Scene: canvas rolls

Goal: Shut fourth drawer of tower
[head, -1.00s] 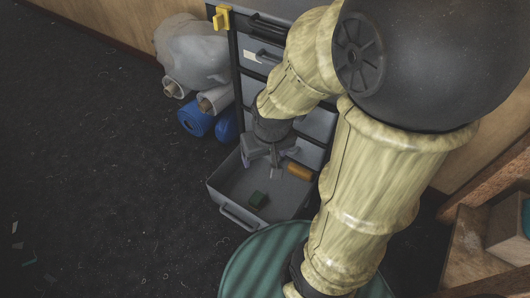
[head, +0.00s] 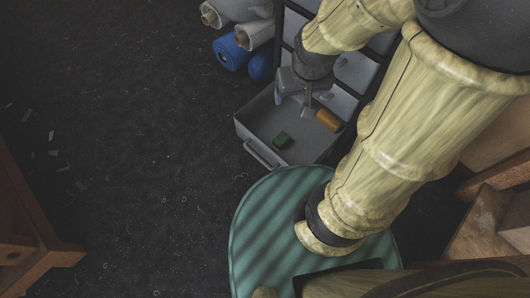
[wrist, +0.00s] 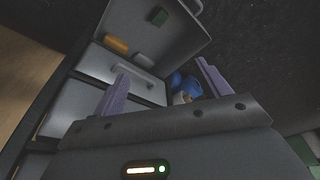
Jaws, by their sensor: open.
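The tower (head: 359,71) is a dark-framed stack of grey drawers, partly hidden behind my arm. Its lowest drawer in view (head: 242,129) is pulled out, with a bar handle (head: 262,153) on its front. A green block (head: 281,139) and an orange cylinder (head: 328,120) lie inside it. My gripper (head: 294,102) is open and empty, and appears over the rear part of this drawer. In the wrist view, my gripper's fingers (wrist: 160,73) are spread, with the open drawer (wrist: 180,43) beyond them and a shut drawer's handle (wrist: 134,68) near the left finger.
Blue rolls (head: 229,52) and pale rolls (head: 213,14) lie on the floor left of the tower. Wooden furniture stands at the left (head: 35,245) and right (head: 485,222) edges. The dark floor (head: 140,130) left of the drawer is mostly clear, with small scraps.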

